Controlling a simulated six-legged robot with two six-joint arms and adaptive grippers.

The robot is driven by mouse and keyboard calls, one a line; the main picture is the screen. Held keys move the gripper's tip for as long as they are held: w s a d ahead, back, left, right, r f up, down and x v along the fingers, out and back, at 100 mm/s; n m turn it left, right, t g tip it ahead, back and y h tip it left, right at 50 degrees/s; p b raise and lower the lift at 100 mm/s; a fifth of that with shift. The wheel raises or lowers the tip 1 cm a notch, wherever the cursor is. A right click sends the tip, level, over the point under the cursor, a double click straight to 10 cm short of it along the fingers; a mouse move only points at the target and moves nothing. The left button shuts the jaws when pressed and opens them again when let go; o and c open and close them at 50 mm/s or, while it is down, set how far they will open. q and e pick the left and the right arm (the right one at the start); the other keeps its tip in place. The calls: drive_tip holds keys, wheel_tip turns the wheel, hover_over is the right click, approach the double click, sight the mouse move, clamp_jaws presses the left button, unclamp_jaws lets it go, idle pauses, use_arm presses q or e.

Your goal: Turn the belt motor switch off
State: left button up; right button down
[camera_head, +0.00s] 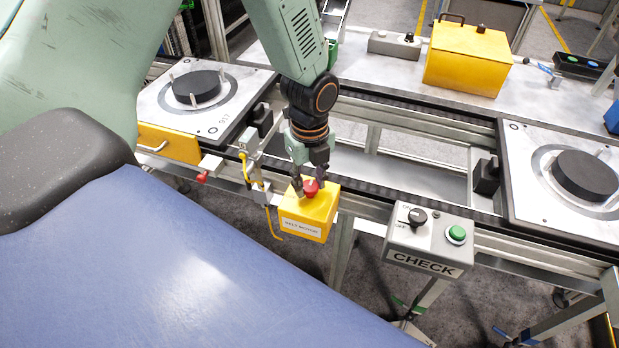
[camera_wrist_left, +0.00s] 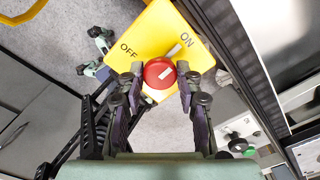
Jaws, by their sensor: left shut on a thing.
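A yellow switch box (camera_head: 312,213) with a red knob (camera_head: 311,187) on top is mounted at the near side of the conveyor. My left gripper (camera_head: 310,180) reaches down from above and is shut on the red knob. In the left wrist view the knob (camera_wrist_left: 159,73) sits between both fingertips (camera_wrist_left: 162,75). The yellow face (camera_wrist_left: 158,35) reads OFF on the left and ON on the right. A white mark on the knob slants up to the right. My right gripper is not in view.
A grey CHECK box (camera_head: 428,240) with a black selector and green button stands right of the switch box. Pallets with black discs lie at left (camera_head: 196,86) and right (camera_head: 585,175). A yellow case (camera_head: 468,57) stands behind. A blue surface (camera_head: 180,265) fills the lower left.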

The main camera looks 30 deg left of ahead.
use_arm(q)
drive_tip(key=n+p, duration=0.2)
drive_tip(key=n, duration=0.1)
drive_tip(key=shift+r+n, duration=0.15)
drive_tip(key=shift+n, duration=0.25)
drive_tip(key=n+p, duration=0.2)
drive_tip(key=n, duration=0.2)
drive_tip(key=shift+n+p, duration=0.3)
drive_tip(key=n+p, duration=0.2)
drive_tip(key=n, duration=0.3)
drive_tip(key=shift+w, duration=0.1)
drive_tip(key=shift+n+p, duration=0.6)
drive_tip(key=shift+n, duration=1.4)
drive_tip(key=shift+w, duration=0.15)
drive_tip(key=o, duration=1.2)
drive_tip(key=shift+s+d, duration=0.1)
drive_tip(key=shift+s, duration=0.1)
drive_tip(key=shift+c, duration=0.2)
